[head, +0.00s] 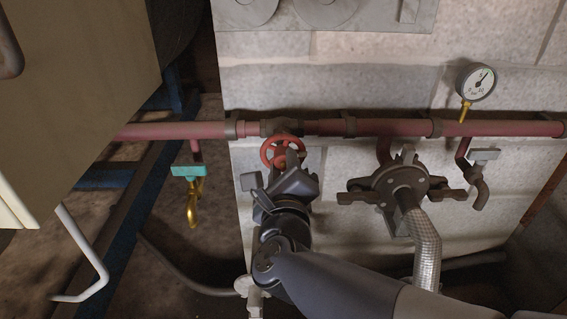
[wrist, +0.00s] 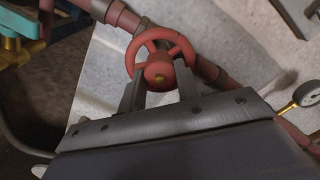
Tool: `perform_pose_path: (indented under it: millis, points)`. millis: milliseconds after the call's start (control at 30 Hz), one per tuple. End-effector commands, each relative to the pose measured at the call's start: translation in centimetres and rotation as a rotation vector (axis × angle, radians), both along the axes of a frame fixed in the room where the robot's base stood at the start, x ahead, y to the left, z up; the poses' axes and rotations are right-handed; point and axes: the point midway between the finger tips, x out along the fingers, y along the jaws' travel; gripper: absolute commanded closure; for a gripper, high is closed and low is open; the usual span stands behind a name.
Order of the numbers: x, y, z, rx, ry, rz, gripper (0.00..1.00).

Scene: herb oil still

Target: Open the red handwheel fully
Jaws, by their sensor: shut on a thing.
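The red handwheel (head: 270,147) sits on the red pipe in the head view, just left of the middle. In the wrist view my gripper (wrist: 161,82) has one finger on each side of the hub, at the wheel's lower part, and is shut on the wheel. My gripper hides part of the wheel's lower right in the head view. How far the wheel is turned cannot be told.
The red pipe (head: 390,128) runs across a pale block wall. A teal-handled brass tap (head: 187,171) hangs to the left. A dark flanged fitting with a braided hose (head: 427,250) and a pressure gauge (head: 476,81) are to the right. A tan cabinet (head: 75,90) fills the upper left.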

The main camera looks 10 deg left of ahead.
Motion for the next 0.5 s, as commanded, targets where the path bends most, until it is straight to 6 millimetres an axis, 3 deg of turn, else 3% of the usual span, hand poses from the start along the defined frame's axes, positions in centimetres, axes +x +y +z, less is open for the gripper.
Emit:
perform_pose_path:
  millis: [500]
  points:
    - [-0.02,0.04,0.15,-0.480,-0.113,0.002,0.91]
